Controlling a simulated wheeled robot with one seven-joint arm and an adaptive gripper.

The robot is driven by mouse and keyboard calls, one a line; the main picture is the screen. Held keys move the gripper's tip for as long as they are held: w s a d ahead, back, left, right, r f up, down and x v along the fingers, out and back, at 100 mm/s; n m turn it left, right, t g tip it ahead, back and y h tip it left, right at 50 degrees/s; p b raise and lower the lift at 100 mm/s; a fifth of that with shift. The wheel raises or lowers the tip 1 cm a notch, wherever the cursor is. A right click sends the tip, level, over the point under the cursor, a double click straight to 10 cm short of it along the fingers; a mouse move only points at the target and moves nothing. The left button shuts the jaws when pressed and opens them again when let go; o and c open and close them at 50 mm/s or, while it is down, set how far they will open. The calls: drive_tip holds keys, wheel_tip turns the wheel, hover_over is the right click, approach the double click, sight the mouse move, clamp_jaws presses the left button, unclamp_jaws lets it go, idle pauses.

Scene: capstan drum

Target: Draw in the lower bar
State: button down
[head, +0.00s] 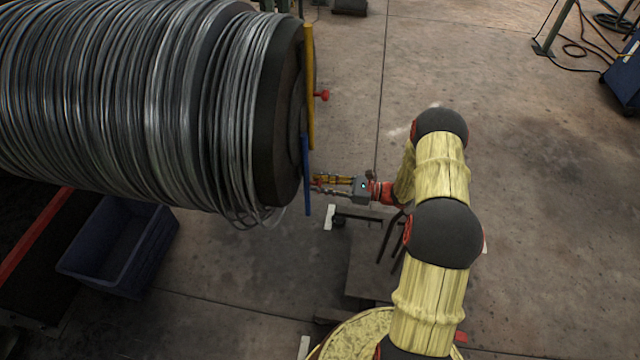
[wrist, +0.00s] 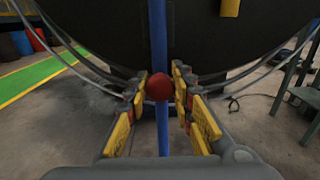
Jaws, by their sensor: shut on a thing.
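The lower bar is blue (head: 307,175) and stands along the end face of the wire drum (head: 280,120). In the wrist view the blue bar (wrist: 158,40) runs upright through the middle. Its red ball knob (wrist: 159,87) sits between my fingertips. My gripper (head: 317,184) reaches in from the right and is shut on this knob; it also shows in the wrist view (wrist: 160,92).
Silver wire is wound thickly on the drum, with loose loops hanging near its end. A dark blue crate (head: 120,245) stands on the floor below the drum. A blue box (head: 625,75) and cables lie at the far right. The floor right of the drum is mostly open.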

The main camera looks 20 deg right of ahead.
sight(321, 181)
wheel_tip(321, 181, up, 19)
drive_tip(key=p, duration=1.1)
drive_tip(key=shift+w, duration=0.15)
drive_tip(key=shift+d, duration=0.1)
drive_tip(key=c, duration=1.8)
unclamp_jaws()
drive_tip(key=shift+o, duration=1.2)
drive_tip(key=shift+f, duration=0.2)
